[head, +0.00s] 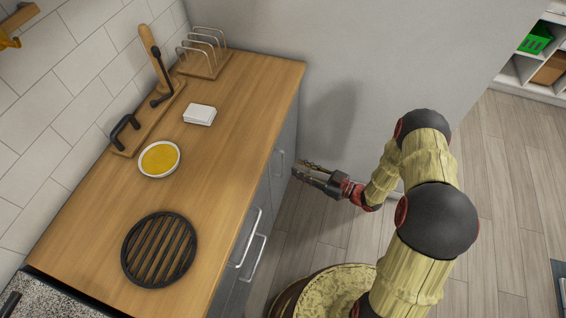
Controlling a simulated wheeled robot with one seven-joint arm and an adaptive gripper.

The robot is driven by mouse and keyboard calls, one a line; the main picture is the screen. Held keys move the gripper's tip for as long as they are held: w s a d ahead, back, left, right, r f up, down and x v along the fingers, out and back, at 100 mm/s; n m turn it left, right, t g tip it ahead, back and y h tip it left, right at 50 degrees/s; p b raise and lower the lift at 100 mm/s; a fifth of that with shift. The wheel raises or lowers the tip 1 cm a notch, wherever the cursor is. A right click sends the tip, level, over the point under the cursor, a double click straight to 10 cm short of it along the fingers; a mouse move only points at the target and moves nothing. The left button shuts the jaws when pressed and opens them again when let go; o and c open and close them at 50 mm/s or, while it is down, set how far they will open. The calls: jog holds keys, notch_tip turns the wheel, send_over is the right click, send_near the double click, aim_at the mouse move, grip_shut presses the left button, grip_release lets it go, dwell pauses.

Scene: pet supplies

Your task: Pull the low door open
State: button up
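The grey cabinet under the wooden counter shows its front edge-on. A silver handle (280,162) is on its far door, and two longer silver handles, one nearer the counter (249,238) and one beside it (257,259), are on the nearer fronts. I cannot tell which front is the low door. The fronts look closed. My gripper (299,171) is just right of the far handle, pointing left towards the cabinet front. I see no clear contact with the handle.
On the counter (225,120) are a round black grate (159,249), a yellow-filled bowl (159,159), a white block (199,114) and a wire rack (203,52). A grey wall (390,50) stands behind the gripper.

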aim_at(283, 163)
jog(key=shift+s+a+b+x, duration=0.15)
jog(key=shift+b+x, duration=0.15)
jog(key=shift+x, duration=0.95)
jog(key=shift+s+a+b+x, duration=0.15)
jog(key=shift+b+x, duration=0.2)
jog(key=shift+x, duration=0.9)
jog(key=shift+s+b+x, duration=0.15)
jog(key=shift+b+x, duration=0.15)
jog(key=shift+x, duration=0.95)
jog(key=shift+c, duration=1)
grip_shut()
